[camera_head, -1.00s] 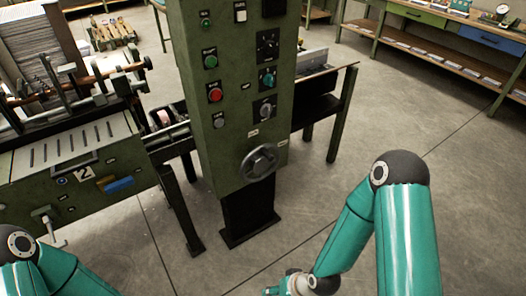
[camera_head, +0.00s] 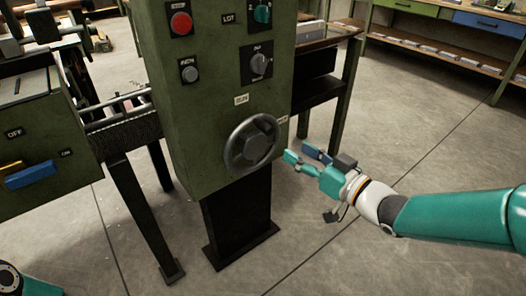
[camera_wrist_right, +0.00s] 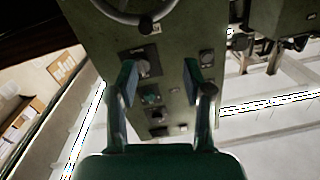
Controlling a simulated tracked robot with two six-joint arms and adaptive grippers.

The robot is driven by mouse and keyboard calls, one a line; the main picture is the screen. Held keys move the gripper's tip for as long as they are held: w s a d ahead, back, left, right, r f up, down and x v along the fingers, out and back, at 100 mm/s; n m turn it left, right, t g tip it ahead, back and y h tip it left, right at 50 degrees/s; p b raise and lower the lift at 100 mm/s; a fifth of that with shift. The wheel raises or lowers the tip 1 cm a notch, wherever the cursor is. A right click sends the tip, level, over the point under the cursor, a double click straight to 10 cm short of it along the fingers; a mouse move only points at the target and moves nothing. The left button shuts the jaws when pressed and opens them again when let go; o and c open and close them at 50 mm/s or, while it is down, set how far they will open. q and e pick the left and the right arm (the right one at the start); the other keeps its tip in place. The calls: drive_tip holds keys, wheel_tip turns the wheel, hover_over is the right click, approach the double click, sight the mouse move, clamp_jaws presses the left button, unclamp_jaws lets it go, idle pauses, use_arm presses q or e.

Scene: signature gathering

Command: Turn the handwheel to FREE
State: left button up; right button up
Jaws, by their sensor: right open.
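The handwheel (camera_head: 252,147) is a dark grey wheel low on the front of the green control column. It also shows at the top edge of the right wrist view (camera_wrist_right: 126,19), partly cut off. One small pale label (camera_head: 241,99) is above the wheel and another (camera_head: 282,120) is at its upper right; I cannot read FREE on either. My right gripper (camera_head: 297,154) is just right of the wheel, open and empty, its fingers pointing towards it. Its fingers show apart in the wrist view (camera_wrist_right: 162,82). My left gripper is out of view.
The green column (camera_head: 180,125) carries a red button (camera_head: 180,22), a grey button (camera_head: 189,73) and a dark selector knob (camera_head: 260,63) above the wheel. A green machine box (camera_head: 40,120) with a blue lever stands at left. Open floor lies at right.

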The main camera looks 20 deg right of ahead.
sight(270, 132)
drive_tip(key=shift+t+h, duration=0.4)
drive_tip(key=b+x, duration=0.1)
drive_tip(key=x, duration=0.4)
drive_tip(key=f+b+x, duration=0.1)
drive_tip(key=b+x, duration=0.1)
drive_tip(key=x, duration=0.3)
drive_tip(key=d+b+x, duration=0.1)
drive_tip(key=x, duration=0.4)
drive_tip(key=shift+w+d+f, duration=0.1)
drive_tip(key=shift+w+f, duration=0.15)
drive_tip(key=shift+f, duration=0.1)
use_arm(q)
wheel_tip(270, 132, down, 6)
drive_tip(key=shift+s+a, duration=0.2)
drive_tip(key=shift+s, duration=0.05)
use_arm(e)
drive_tip(key=shift+c, duration=0.2)
clamp_jaws()
drive_tip(key=shift+a, duration=0.35)
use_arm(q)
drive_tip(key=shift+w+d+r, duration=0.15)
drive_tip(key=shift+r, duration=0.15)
use_arm(e)
drive_tip(key=shift+d+m, duration=0.3)
drive_tip(key=shift+d, duration=0.05)
